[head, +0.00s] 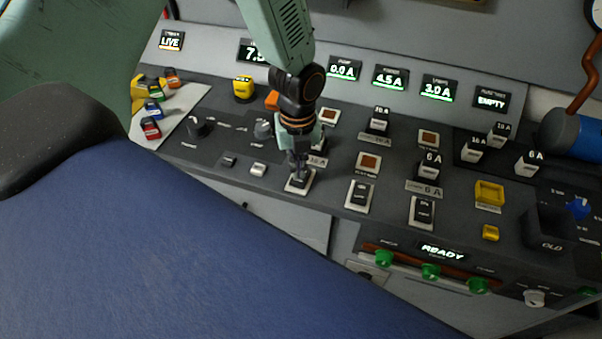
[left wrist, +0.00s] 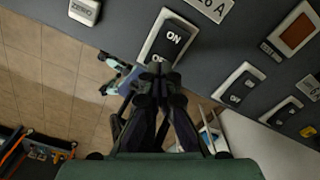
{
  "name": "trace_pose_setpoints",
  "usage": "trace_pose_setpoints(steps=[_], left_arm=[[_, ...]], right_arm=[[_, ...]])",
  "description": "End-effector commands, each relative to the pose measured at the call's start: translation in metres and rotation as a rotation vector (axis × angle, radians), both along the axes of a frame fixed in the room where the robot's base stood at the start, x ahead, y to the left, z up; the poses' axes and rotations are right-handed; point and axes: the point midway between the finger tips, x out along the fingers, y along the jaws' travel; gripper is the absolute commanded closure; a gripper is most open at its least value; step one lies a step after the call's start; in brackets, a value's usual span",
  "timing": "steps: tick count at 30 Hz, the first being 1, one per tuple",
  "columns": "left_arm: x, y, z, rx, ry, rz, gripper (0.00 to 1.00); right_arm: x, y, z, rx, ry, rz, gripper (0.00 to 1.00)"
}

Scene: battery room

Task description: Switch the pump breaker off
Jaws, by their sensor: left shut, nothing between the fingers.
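My left gripper (head: 299,166) is shut and empty, with its fingertips at the leftmost black rocker switch (head: 300,182) in the row of breakers on the sloping console. The display above that column (head: 344,69) reads 0.0 A; its small heading looks like PUMP. In the left wrist view the switch (left wrist: 170,38) has a white surround and shows ON on its upper part. The fingertips (left wrist: 160,70) overlap its lower end and partly hide a second marking there. I cannot tell whether they touch it. My right gripper is not in view.
Two similar switches stand to the right, one in the middle (head: 360,196) and one farther right (head: 422,212). Their displays read 4.5 A (head: 390,78) and 3.0 A (head: 437,89). A READY display (head: 442,250) and green knobs (head: 431,271) are on the lower front. Colored clips (head: 152,128) lie at left.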

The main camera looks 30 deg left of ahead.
Motion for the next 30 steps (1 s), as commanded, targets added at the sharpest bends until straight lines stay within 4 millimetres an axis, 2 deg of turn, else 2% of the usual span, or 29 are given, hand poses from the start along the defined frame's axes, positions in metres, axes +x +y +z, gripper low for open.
trace_pose_setpoints(steps=[30], left_arm=[[0.0,0.0,-0.013,0.0,0.0,0.0,1.0]], right_arm=[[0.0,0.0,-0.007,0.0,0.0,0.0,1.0]])
